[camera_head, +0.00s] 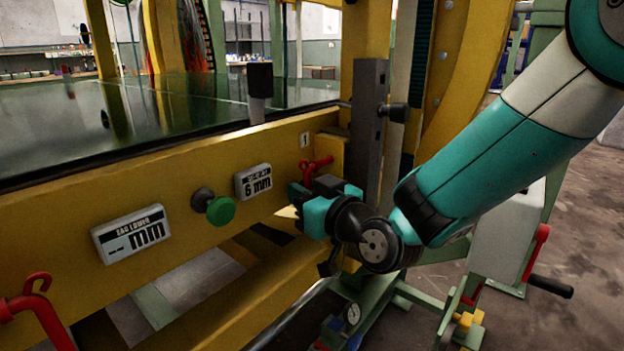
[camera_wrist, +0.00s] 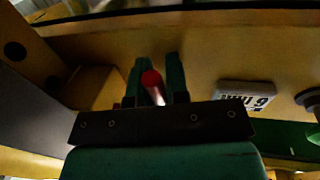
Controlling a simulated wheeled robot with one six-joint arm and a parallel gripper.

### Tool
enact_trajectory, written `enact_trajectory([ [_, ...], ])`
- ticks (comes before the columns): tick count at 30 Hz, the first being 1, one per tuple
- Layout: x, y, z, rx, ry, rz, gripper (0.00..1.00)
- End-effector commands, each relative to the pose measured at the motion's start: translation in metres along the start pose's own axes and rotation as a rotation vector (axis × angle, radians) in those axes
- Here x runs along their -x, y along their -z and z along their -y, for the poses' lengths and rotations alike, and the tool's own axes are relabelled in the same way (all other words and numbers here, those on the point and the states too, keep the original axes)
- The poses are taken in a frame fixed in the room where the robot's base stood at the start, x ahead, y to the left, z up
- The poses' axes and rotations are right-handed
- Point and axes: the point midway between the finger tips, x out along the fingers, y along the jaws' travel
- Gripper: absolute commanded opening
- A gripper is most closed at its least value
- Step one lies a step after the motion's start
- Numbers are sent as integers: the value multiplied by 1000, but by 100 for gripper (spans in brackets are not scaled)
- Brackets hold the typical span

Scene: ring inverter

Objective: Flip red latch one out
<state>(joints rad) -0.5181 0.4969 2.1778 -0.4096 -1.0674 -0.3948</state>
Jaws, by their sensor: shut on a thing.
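The red latch one (camera_head: 318,164) is on the yellow beam, just below the small "1" label (camera_head: 305,139). My gripper (camera_head: 303,190) is at the latch in the head view, partly covering its lower part. In the wrist view the red rounded end of the latch (camera_wrist: 151,78) lies between the two dark green fingers of my gripper (camera_wrist: 158,85). The fingers are shut on it. How the latch joins the beam is hidden behind the gripper.
A second red latch (camera_head: 38,309) is at the lower left. A grey upright post (camera_head: 368,140) stands close to the right.

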Motion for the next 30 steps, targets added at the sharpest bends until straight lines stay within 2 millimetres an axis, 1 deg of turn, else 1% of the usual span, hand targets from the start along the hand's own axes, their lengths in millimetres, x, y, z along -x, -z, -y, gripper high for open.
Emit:
enact_trajectory([
  [1, 1, 1, 4, -1, 6, 0, 0],
  [8, 1, 0, 6, -3, 9, -1, 0],
  [9, 1, 0, 6, -3, 9, -1, 22],
  [10, 1, 0, 6, -4, 9, -1, 26],
  [24, 3, 0, 3, -2, 3, -1, 26],
  [26, 7, -1, 3, -1, 3, -1, 26],
  [29, 20, -2, 2, -2, 2, 0, 26],
  [30, 28, -3, 2, -2, 1, 0, 26],
])
